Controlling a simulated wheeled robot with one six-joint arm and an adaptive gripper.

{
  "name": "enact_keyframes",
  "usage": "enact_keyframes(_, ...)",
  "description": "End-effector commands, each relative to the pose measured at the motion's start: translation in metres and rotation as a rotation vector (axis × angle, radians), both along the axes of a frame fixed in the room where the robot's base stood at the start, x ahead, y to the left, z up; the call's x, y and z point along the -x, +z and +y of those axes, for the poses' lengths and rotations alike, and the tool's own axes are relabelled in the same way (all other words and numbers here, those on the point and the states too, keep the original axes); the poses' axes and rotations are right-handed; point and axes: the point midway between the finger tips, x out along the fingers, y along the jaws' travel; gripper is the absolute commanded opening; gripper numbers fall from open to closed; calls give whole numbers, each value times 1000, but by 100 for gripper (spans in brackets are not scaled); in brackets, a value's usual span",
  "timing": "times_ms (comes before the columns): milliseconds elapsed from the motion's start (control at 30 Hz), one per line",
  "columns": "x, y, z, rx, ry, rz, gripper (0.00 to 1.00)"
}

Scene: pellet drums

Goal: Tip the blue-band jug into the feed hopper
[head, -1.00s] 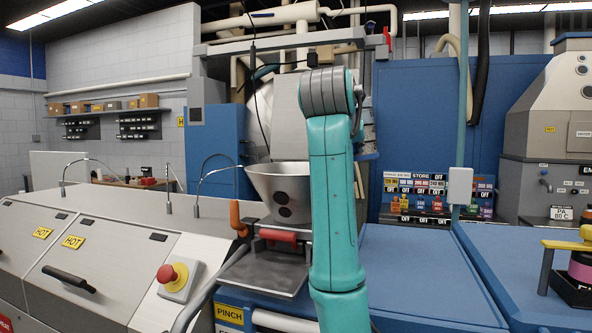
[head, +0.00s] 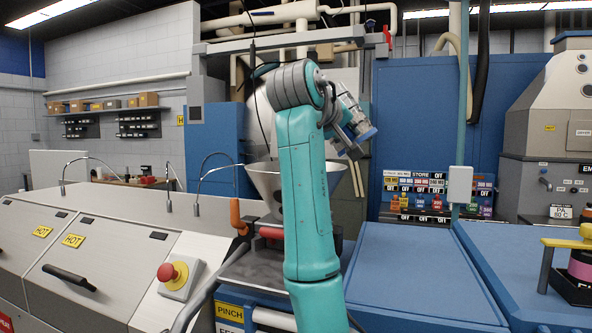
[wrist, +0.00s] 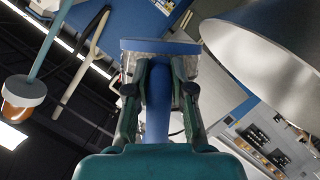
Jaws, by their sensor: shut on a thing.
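In the wrist view my gripper (wrist: 159,85) is shut on the blue handle of the blue-band jug (wrist: 160,46). The jug's broad blue part lies beyond the fingertips, and its clear body shows only partly behind the fingers. The feed hopper (head: 262,178) is a grey metal funnel on the machine in the head view, partly hidden behind my teal arm. In the wrist view a large grey metal cone, seemingly the hopper (wrist: 270,75), fills the upper right, close beside the jug.
A red emergency-stop button (head: 172,277) and an orange lever (head: 237,216) stand left of my arm. Thin bent metal pipes (head: 215,170) rise behind the panels. The blue machine top (head: 420,270) on the right is clear. A labelled store rack (head: 435,195) stands behind.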

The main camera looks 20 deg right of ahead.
Motion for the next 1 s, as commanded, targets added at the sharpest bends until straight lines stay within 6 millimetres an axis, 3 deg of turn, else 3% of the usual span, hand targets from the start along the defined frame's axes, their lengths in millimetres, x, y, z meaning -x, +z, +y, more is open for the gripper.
enact_keyframes(400, 1, 1, -2, 173, -1, 110, 0)
enact_keyframes(1000, 3, -6, -5, 240, -2, 152, 0)
